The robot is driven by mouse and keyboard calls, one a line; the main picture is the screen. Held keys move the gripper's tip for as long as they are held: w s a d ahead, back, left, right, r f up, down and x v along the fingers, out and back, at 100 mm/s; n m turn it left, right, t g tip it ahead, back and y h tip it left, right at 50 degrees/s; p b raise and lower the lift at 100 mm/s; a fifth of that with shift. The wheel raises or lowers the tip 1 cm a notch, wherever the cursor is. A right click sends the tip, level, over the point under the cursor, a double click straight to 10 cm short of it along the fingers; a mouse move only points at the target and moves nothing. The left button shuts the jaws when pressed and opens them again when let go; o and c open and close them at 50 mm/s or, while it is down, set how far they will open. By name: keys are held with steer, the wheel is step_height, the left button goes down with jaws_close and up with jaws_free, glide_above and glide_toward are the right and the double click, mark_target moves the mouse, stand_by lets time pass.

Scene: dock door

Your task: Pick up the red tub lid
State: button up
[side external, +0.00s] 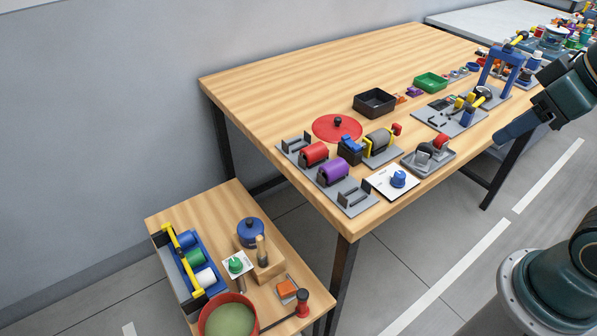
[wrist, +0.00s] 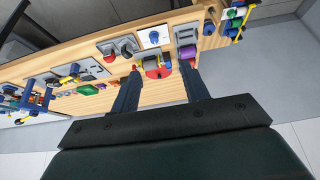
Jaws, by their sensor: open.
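The red tub lid (side external: 337,127) is a flat red disc with a small black knob, lying on the wooden table. In the wrist view the lid (wrist: 152,74) shows small and partly covered by a grey, yellow and blue fixture. My gripper (wrist: 163,76) is open and empty, its two dark fingers spread on either side of the distant lid in that view. In the side external view my arm is at the right edge, well away from the lid. An open red tub (side external: 256,322) with green contents stands on the low side table.
A black bin (side external: 375,102) sits behind and right of the lid. Grey racks with a red spool (side external: 314,153) and a purple spool (side external: 332,172) stand in front, beside a blue and yellow fixture (side external: 377,141). The table left of and behind the lid is clear.

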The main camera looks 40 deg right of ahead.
steer(key=w+d+r+m+g, duration=0.1)
steer(key=w+d+r, duration=0.1)
steer(key=w, duration=1.9)
steer(key=w+d+f, duration=0.1)
steer(key=w+f, duration=0.5)
steer(key=w, duration=0.3)
steer(key=w+d+f+m+g, duration=0.1)
steer(key=w+d+f, duration=0.1)
steer(key=w+f, duration=0.5)
steer(key=w, duration=0.3)
steer(key=shift+d+f+h, duration=0.25)
steer(key=shift+f+h, duration=0.05)
steer(key=shift+w+f, duration=0.1)
glide_above(338, 118)
steer(key=s, duration=0.2)
steer(key=shift+w+a+f, duration=0.1)
steer(key=shift+a+f, duration=0.05)
steer(key=shift+f, duration=1.9)
steer(key=shift+a+f, duration=0.1)
steer(key=shift+f, duration=1.9)
steer(key=shift+x, duration=2.55)
